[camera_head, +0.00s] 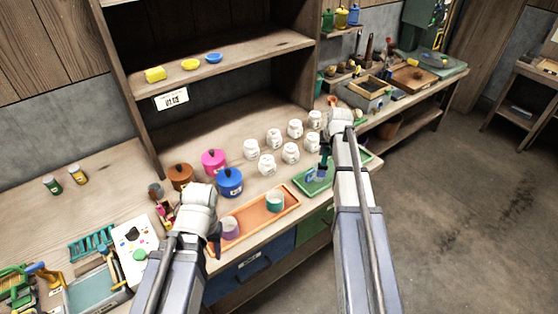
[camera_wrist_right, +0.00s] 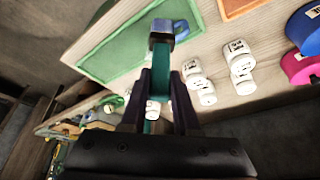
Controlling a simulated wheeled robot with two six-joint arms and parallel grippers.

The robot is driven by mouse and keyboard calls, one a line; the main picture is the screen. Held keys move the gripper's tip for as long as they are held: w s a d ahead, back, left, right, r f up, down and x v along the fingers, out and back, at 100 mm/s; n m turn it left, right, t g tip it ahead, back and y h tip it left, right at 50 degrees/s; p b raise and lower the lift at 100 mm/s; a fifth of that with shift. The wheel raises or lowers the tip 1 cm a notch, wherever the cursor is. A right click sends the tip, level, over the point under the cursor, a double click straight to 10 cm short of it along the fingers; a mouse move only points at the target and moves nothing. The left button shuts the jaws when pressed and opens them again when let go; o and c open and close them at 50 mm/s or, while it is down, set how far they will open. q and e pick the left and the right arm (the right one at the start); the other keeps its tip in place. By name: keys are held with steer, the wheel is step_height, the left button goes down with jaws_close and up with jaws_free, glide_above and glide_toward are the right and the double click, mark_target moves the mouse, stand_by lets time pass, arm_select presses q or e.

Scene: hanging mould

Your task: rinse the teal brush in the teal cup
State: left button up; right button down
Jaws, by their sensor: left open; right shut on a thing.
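The teal cup (camera_head: 275,201) stands upright in the orange tray (camera_head: 258,217), to the right of a purple cup (camera_head: 230,228). My right gripper (camera_head: 325,152) is over the green tray (camera_head: 318,187), right of and apart from the teal cup. In the right wrist view, its fingers (camera_wrist_right: 165,100) are shut on the teal brush (camera_wrist_right: 160,87). The brush's far end overlaps a blue cup (camera_wrist_right: 183,28); whether it is inside or touching cannot be told. My left gripper (camera_head: 215,238) is open and empty beside the purple cup.
Lidded pots in brown, pink and blue (camera_head: 230,182) stand behind the orange tray. Several white jars (camera_head: 267,164) stand behind and between the trays. A shelf (camera_head: 220,65) rises behind.

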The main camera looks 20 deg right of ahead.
steer(key=s+a+r+m+p, duration=0.1)
steer(key=s+a+r+m, duration=0.1)
steer(key=a, duration=0.7)
steer(key=s+a+r+m+p, duration=0.1)
steer(key=s+a+m, duration=0.2)
steer(key=a, duration=0.5)
steer(key=shift+a+r+m+t+p, duration=0.35)
steer(key=shift+r+m+t, duration=0.05)
steer(key=shift+m, duration=0.3)
steer(key=shift+f, duration=0.1)
step_height(320, 180, down, 11)
steer(key=b, duration=1.1)
step_height(320, 180, up, 9)
steer(key=p, duration=0.9)
steer(key=shift+r, duration=0.2)
stand_by(0.8)
